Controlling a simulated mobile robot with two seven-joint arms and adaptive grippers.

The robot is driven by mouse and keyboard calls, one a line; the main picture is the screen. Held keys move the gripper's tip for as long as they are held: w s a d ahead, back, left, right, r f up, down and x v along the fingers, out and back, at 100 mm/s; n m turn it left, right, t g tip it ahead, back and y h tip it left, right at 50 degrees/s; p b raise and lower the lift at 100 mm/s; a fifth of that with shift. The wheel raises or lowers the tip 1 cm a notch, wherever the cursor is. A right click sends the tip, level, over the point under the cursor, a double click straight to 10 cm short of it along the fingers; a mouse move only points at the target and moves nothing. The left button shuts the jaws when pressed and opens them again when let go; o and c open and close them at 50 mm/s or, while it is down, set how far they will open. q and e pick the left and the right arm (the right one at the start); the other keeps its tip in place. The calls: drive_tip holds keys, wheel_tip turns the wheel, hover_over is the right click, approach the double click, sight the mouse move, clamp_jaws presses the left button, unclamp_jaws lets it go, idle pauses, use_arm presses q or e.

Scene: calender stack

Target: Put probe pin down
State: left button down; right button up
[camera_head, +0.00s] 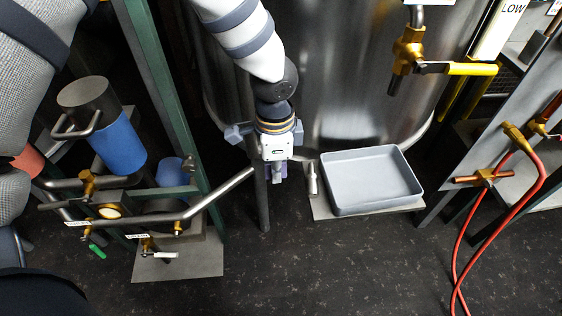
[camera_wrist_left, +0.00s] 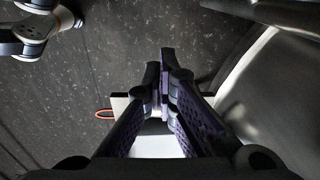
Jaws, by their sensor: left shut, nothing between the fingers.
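My left gripper (camera_head: 279,172) hangs in front of the large steel tank, left of a grey tray. In the left wrist view its two dark purple fingers (camera_wrist_left: 163,72) are closed together with nothing between them. A small light metallic cylinder (camera_head: 312,178) stands upright at the left end of the tray's shelf, just right of the gripper and apart from it. It may be the probe pin; I cannot tell for sure. My right gripper is in neither view.
The empty grey tray (camera_head: 372,180) rests on a small shelf (camera_head: 322,209) against the steel tank (camera_head: 330,90). A pipe stand with valves (camera_head: 180,262) and a blue cylinder (camera_head: 120,148) are at left. Red hoses (camera_head: 500,225) hang at right. The dark floor in front is clear.

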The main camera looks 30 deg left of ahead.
sight(309, 182)
use_arm(q)
drive_tip(key=w+d+f, duration=0.2)
drive_tip(key=d+f, duration=0.1)
drive_tip(key=f, duration=0.1)
drive_tip(key=shift+d+f+b, duration=0.2)
drive_tip(key=shift+f+b, duration=0.1)
drive_tip(key=shift+b, duration=0.05)
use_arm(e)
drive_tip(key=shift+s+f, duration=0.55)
use_arm(q)
drive_tip(key=shift+w, duration=0.1)
drive_tip(key=shift+d, duration=0.1)
drive_tip(key=shift+w+d+f+b, duration=0.1)
drive_tip(key=shift+w+d+b, duration=0.1)
drive_tip(key=shift+w+d, duration=0.35)
drive_tip(key=shift+w+d+f+b, duration=0.15)
drive_tip(key=shift+w+d, duration=0.2)
drive_tip(key=shift+d, duration=0.35)
drive_tip(key=shift+r, duration=0.2)
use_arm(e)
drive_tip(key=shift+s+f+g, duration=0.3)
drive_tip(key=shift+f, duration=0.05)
